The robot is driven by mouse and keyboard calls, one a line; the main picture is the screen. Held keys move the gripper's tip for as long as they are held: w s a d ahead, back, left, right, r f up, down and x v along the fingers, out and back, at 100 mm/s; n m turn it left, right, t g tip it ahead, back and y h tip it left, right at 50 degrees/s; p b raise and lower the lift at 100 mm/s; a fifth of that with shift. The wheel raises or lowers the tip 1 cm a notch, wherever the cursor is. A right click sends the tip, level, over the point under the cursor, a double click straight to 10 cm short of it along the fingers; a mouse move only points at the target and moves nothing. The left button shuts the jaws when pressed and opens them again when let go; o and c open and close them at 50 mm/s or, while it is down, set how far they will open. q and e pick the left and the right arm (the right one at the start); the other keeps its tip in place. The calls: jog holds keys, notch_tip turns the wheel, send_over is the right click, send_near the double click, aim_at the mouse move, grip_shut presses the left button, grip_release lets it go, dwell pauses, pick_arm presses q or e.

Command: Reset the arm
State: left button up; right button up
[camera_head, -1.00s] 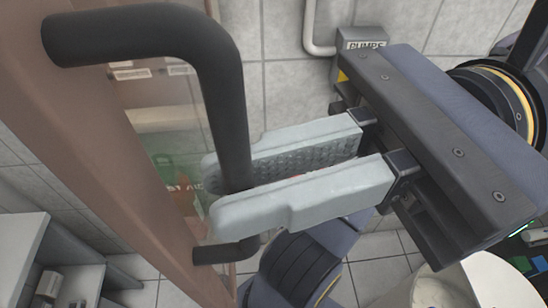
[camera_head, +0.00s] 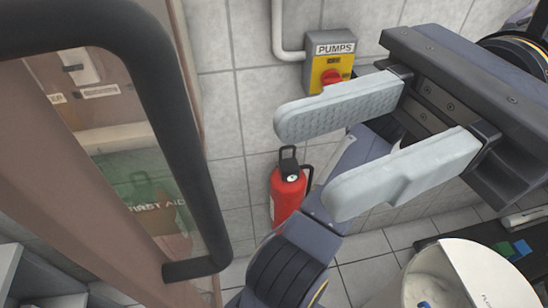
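My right gripper (camera_head: 328,160) is in the upper right of the head view. Its two pale grey fingers are spread well apart with nothing between them. It is clear of the black door handle (camera_head: 188,150), which stands to its left on a brown-framed cabinet door with a glass pane. My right arm runs below and behind the gripper. My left gripper is not in view.
A yellow and grey PUMPS switch box (camera_head: 338,62) with a red knob is on the tiled wall. A red fire extinguisher (camera_head: 287,194) stands by the wall. A white bucket (camera_head: 470,275) is at the lower right. A green first-aid item (camera_head: 150,185) shows through the glass.

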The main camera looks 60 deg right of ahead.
jog(key=shift+v, duration=1)
jog(key=shift+s+a, duration=0.1)
jog(key=shift+r, duration=0.15)
